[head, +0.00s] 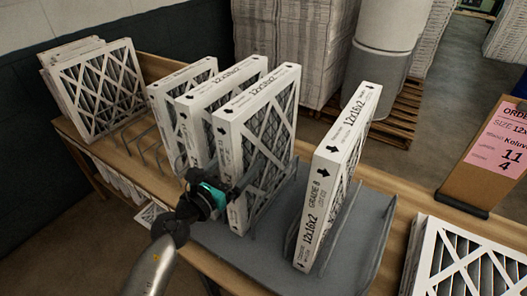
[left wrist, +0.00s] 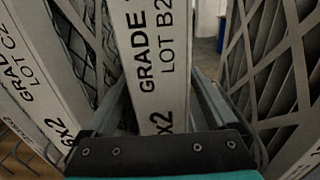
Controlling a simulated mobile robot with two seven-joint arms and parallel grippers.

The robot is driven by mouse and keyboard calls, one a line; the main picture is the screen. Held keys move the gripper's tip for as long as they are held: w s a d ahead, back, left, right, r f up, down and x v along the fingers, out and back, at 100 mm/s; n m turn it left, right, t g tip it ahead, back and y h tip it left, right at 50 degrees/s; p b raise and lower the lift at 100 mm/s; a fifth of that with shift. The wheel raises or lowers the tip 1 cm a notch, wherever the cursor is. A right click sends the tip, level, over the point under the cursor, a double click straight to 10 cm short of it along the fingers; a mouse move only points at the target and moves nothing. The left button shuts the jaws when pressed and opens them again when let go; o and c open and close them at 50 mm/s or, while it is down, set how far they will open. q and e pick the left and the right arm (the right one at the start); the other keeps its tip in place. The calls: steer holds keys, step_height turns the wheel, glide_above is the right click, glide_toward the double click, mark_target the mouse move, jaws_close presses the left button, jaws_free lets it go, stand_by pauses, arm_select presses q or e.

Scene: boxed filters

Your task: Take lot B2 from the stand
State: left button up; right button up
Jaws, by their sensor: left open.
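The lot B2 filter (left wrist: 155,62) is a white-framed panel with "GRADE" and "LOT B2" on its narrow end, upright in the middle of the left wrist view. In the head view it appears to be the third filter from the left (head: 258,115) in the row on the grey stand (head: 265,258). My left gripper (head: 236,188) is at its near end and is open. Its two fingers (left wrist: 160,110) lie either side of the filter's end. I cannot tell whether they touch it. My right gripper is not in view.
A lot C2 filter (left wrist: 30,85) stands close on the left. Another filter (head: 335,165) stands to the right across a gap. More filters lean in a wire rack (head: 150,150) at left. An order sign (head: 495,150) and more filters (head: 470,262) are at right.

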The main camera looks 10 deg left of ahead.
mark_target(264, 153)
arm_select(q)
steer(key=shift+x, duration=1.4)
jaws_close()
